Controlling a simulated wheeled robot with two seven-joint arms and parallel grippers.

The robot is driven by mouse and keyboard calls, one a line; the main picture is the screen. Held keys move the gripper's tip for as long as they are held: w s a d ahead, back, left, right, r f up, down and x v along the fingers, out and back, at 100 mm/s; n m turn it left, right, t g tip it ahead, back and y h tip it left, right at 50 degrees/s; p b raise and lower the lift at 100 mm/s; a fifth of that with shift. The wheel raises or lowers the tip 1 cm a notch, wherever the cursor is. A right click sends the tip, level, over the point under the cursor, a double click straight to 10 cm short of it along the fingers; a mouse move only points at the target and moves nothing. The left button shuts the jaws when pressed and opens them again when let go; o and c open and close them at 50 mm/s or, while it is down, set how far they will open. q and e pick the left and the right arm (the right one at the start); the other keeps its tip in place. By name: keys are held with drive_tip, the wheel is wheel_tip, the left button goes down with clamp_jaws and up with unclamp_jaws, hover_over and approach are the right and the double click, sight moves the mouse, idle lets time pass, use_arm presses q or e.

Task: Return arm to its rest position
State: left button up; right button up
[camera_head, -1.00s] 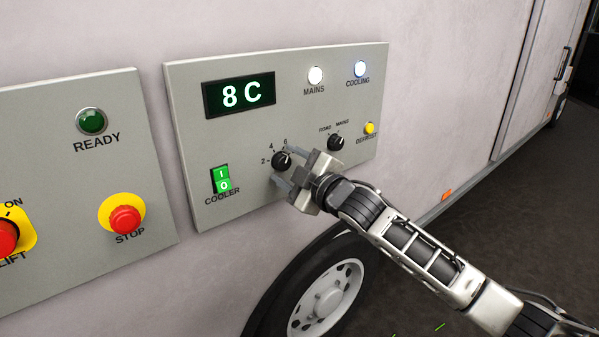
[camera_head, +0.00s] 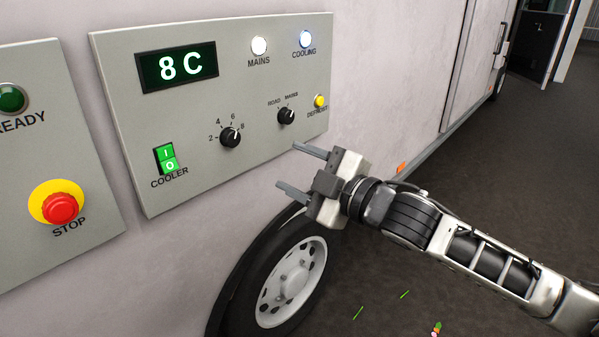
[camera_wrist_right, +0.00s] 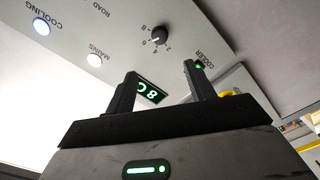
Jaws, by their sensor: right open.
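My right gripper (camera_head: 294,169) is open and empty. It stands apart from the cooler panel (camera_head: 205,195), below and right of its lower right corner, in front of the van side above the wheel. The temperature knob (camera_head: 230,137) on the panel is free of the fingers, its pointer near the 8. In the right wrist view the two open fingers (camera_wrist_right: 158,84) show with nothing between them, and the temperature knob (camera_wrist_right: 159,36) lies beyond them. My left gripper is not in view.
The display (camera_head: 177,67) reads 8 C. The mains lamp (camera_head: 259,46) and cooling lamp (camera_head: 305,39) are lit. The green cooler switch (camera_head: 166,158) and red stop button (camera_head: 60,207) are at left. A van wheel (camera_head: 290,280) is below; open dark ground lies right.

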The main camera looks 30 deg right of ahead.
drive_tip(key=shift+f, duration=0.1)
idle(0.4)
drive_tip(key=s+a+f+m+g+h, duration=0.1)
drive_tip(key=s+a+f+m+g, duration=0.2)
drive_tip(key=f, duration=0.7)
drive_tip(key=s+f+m+h, duration=0.1)
drive_tip(key=s+f+m, duration=0.3)
drive_tip(key=f, duration=0.6)
drive_tip(key=s+a+f+m+g+h, duration=0.1)
drive_tip(key=s+a+f+m+g, duration=0.2)
drive_tip(key=s+f, duration=0.8)
wheel_tip(320, 180, down, 2)
drive_tip(key=a+m, duration=0.2)
drive_tip(key=a, duration=0.1)
drive_tip(key=shift+s+g, duration=0.15)
drive_tip(key=shift+g, duration=0.25)
drive_tip(key=shift+d, duration=0.1)
